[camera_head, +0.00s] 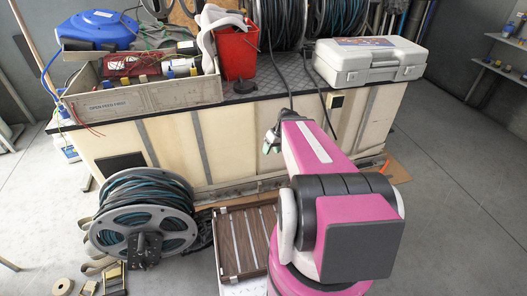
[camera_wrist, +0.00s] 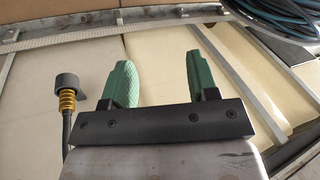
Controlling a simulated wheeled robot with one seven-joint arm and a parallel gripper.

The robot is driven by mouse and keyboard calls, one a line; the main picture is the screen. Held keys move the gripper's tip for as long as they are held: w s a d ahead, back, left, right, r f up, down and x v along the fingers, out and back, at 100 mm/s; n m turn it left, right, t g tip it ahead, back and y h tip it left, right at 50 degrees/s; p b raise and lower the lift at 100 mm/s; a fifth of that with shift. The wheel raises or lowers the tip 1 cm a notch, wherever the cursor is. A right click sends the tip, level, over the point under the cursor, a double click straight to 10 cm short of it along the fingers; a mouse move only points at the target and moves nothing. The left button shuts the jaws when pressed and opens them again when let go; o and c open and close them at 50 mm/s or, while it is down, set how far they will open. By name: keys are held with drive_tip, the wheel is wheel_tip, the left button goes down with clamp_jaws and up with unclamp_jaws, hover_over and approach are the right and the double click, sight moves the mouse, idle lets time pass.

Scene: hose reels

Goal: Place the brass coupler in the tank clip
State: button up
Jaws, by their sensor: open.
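In the wrist view a ribbed brass coupler (camera_wrist: 67,101) with a dark grey end piece sits on the end of a black hose (camera_wrist: 66,135), left of my gripper and apart from it. My gripper (camera_wrist: 158,82) has two green fingers, spread apart with nothing between them. In the head view my gripper (camera_head: 271,141) is in front of the bench's pale front panel. The black hose (camera_head: 279,75) hangs over the bench edge there and passes behind my pink arm, which hides the coupler. I cannot make out the tank clip in either view.
The bench (camera_head: 240,136) carries a grey crate (camera_head: 140,100), a red bucket (camera_head: 238,52) and a white case (camera_head: 367,62). A floor reel of blue-green hose (camera_head: 145,212) stands at left and shows in the wrist view (camera_wrist: 285,18). The floor at right is clear.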

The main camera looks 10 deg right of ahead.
drive_tip(key=s+a+r+m+h, duration=0.3)
drive_tip(key=s+a+h, duration=0.1)
drive_tip(key=a, duration=0.1)
drive_tip(key=shift+r+g, duration=0.3)
idle(0.9)
